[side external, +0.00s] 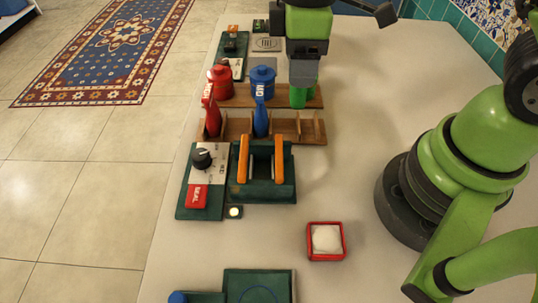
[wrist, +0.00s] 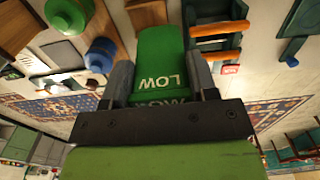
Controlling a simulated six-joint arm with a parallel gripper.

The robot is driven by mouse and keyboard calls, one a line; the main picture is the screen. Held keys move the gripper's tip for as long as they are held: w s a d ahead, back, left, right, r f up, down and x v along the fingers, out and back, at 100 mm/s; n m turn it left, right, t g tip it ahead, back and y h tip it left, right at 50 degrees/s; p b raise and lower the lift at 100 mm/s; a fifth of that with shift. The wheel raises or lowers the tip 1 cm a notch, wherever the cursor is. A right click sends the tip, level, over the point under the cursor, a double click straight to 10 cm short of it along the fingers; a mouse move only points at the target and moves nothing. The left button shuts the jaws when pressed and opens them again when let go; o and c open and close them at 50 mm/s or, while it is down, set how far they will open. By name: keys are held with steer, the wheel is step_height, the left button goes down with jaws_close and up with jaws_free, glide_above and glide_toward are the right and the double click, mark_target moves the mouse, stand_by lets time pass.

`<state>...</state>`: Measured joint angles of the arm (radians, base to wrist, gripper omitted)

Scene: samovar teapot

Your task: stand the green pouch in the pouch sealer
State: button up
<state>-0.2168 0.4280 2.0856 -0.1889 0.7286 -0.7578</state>
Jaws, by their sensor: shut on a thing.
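The green pouch (wrist: 160,55), marked LOW, is held between the two fingers of my gripper (wrist: 160,85) in the wrist view. In the side external view my gripper (side external: 303,72) points down, with the pouch (side external: 297,97) showing green below the fingers. It hangs in front of the wooden canister board, behind the rack's right end. The pouch sealer (side external: 262,190) is a dark green unit with two orange bars and a gap between them. It stands nearer the camera than the gripper, apart from the pouch. The sealer also shows at the wrist view's upper right (wrist: 215,45).
A wooden rack (side external: 290,130) holds a red pouch (side external: 213,118) and a blue pouch (side external: 261,118); its right slot looks empty. Red (side external: 220,82) and blue (side external: 262,82) canisters stand behind. A SEAL panel (side external: 200,180) adjoins the sealer. A red-rimmed dish (side external: 341,241) lies front right.

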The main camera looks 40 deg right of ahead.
steer(key=s+a, duration=0.2)
steer(key=a, duration=0.8)
glide_above(262, 176)
step_height(262, 176, down, 10)
steer(key=shift+r, duration=0.1)
steer(key=o, duration=0.9)
step_height(262, 176, up, 12)
steer(key=shift+r, duration=0.1)
